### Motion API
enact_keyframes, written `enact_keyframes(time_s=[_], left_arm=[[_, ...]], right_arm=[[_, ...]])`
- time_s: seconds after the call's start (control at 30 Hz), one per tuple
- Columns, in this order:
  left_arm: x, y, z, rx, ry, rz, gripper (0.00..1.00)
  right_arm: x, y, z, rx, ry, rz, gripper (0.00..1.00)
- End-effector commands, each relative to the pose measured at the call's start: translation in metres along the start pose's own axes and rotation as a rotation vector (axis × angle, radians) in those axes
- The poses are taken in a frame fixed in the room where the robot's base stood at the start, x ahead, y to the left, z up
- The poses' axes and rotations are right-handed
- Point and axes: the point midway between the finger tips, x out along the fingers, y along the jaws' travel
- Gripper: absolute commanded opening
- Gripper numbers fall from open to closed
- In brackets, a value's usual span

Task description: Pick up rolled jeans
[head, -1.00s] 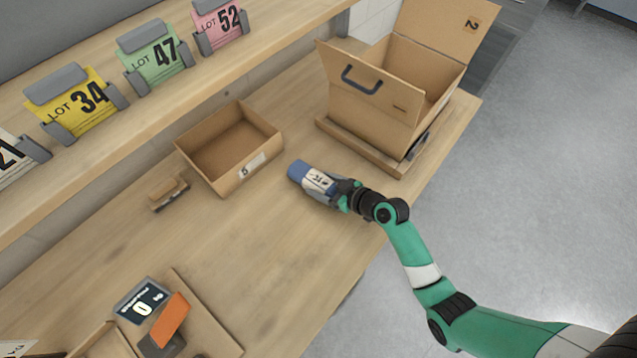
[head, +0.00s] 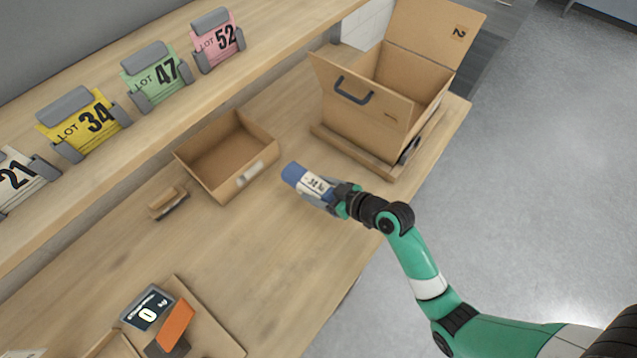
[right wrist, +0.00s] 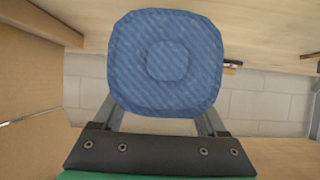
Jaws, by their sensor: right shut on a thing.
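The rolled jeans (head: 294,174) are a small blue roll with a white printed label band around it. My right gripper (head: 325,192) is shut on the roll from its right side, over the middle of the wooden bench. Whether the roll touches the bench is hard to tell in the head view. In the right wrist view the blue rolled end (right wrist: 165,62) fills the centre, with my right gripper's fingers (right wrist: 160,118) on both sides, partly hidden behind it. My left gripper is not in view.
An open cardboard tray (head: 258,187) stands left of the roll. A large open box (head: 362,118) stands behind it to the right. A shelf with lot cards (head: 95,118) runs along the back.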

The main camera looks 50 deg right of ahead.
Motion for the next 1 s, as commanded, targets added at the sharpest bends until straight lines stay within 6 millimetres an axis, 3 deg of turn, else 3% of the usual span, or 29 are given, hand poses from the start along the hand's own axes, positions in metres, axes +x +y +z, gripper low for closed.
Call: enact_keyframes(time_s=[0.03,0.07,0.2,0.4,1.0], left_arm=[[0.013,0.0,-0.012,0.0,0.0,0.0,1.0],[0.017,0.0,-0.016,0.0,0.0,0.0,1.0],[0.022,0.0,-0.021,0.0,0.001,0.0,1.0],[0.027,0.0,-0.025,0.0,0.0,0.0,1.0],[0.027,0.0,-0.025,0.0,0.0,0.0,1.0]], right_arm=[[-0.018,-0.011,-0.018,-0.004,0.004,-0.004,0.0],[-0.026,-0.016,-0.024,-0.004,0.004,-0.002,0.0],[-0.054,-0.049,-0.021,-0.005,0.001,-0.005,0.0],[-0.08,-0.078,-0.023,-0.003,0.002,-0.003,0.0],[-0.086,-0.084,-0.022,0.001,0.002,0.003,0.0]])
